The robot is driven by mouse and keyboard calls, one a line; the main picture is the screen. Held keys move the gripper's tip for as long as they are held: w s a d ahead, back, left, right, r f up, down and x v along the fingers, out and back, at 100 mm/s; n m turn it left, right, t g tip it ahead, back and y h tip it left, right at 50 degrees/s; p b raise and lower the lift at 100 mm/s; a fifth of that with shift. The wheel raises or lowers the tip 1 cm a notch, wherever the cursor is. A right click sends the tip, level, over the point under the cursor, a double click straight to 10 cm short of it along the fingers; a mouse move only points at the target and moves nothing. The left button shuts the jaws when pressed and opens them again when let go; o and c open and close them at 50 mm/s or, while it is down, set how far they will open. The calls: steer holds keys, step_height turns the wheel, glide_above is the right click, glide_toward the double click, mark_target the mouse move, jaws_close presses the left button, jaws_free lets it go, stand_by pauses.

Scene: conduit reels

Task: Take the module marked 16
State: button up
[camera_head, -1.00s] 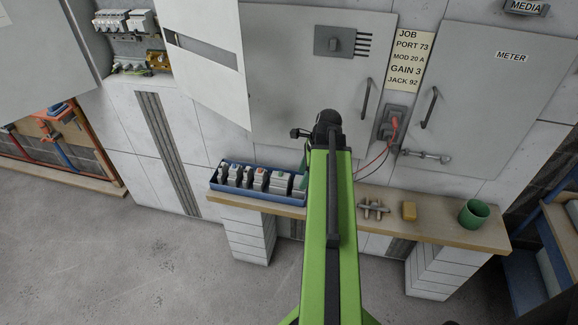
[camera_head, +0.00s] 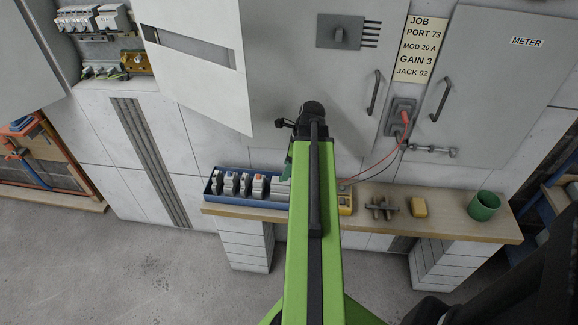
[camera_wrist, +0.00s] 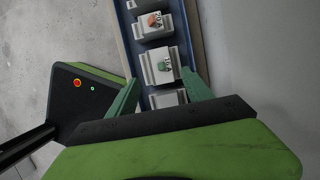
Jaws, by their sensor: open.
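A blue tray (camera_head: 209,188) on the bench holds a row of small modules (camera_head: 245,184); my arm covers its right end in the head view. Another pale module (camera_wrist: 168,98) is partly hidden by my gripper.
An open cabinet door (camera_head: 195,60) stands above the tray. A job card (camera_head: 415,50) hangs behind.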

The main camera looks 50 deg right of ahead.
steer(key=b+x, duration=0.7)
steer(key=shift+f, duration=0.4)
jaws_close()
steer(key=shift+r+p, duration=1.2)
steer(key=shift+p, duration=0.05)
stand_by(0.4)
step_height(320, 180, up, 6)
steer(key=p, duration=0.5)
steer(key=shift+f+p, duration=0.1)
steer(key=shift+p, duration=0.3)
